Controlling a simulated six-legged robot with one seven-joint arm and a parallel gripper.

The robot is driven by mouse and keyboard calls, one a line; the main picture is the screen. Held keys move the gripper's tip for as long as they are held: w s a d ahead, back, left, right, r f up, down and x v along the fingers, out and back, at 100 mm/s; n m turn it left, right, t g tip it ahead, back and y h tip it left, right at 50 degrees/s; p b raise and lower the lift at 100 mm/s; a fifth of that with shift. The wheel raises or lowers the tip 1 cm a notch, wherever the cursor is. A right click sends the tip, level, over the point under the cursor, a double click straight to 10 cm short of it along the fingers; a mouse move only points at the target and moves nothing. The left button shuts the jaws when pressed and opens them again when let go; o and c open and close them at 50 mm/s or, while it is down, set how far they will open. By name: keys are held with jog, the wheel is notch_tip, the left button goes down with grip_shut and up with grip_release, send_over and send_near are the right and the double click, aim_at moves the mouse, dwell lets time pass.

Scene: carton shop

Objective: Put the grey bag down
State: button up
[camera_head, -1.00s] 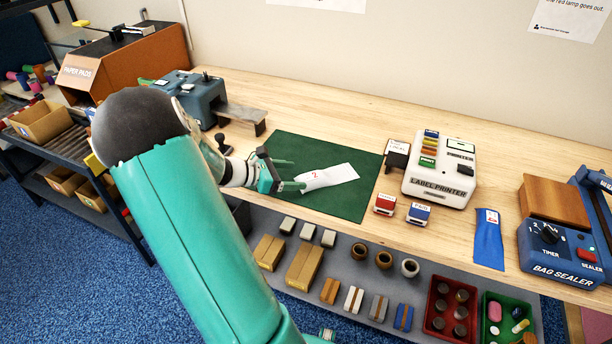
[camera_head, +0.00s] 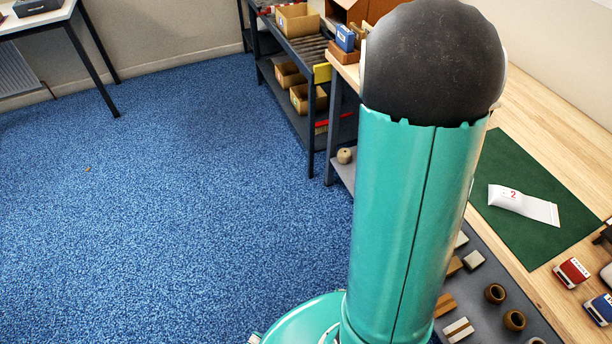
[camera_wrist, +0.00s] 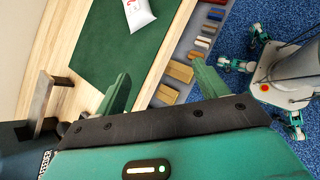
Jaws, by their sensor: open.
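A pale grey-white bag (camera_head: 528,205) with a red 2 lies flat on the green mat (camera_head: 532,242) on the wooden bench, right of my arm. In the wrist view the bag (camera_wrist: 139,13) is at the top, partly cut off by the picture edge, on the mat (camera_wrist: 105,50). My gripper (camera_wrist: 160,85) is open and empty. Its two green fingers are spread apart, and the bag is beyond them, not touching. In the head view my gripper is hidden behind my arm.
Stamps (camera_head: 571,272) stand right of the mat. A shelf below the bench front holds rings (camera_head: 495,293) and small blocks. A dark machine with a metal plate (camera_wrist: 41,102) is at the left in the wrist view. Blue floor (camera_head: 200,200) lies open at left.

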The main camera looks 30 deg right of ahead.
jog(key=a+r+m+t+y, duration=0.1)
jog(key=a+r+t, duration=0.3)
jog(key=a, duration=0.8)
jog(key=w+a+r+m+t+y, duration=0.1)
jog(key=a+r+m+t+y, duration=0.1)
jog(key=a, duration=1)
jog(key=a+r+m+t+y, duration=0.2)
jog(key=a+r+t+y, duration=0.2)
jog(key=a, duration=0.8)
notch_tip(320, 180, up, 2)
jog(key=shift+w+a+r+t, duration=0.25)
jog(key=shift+t, duration=0.85)
jog(key=c, duration=0.8)
jog(key=shift+d, duration=0.2)
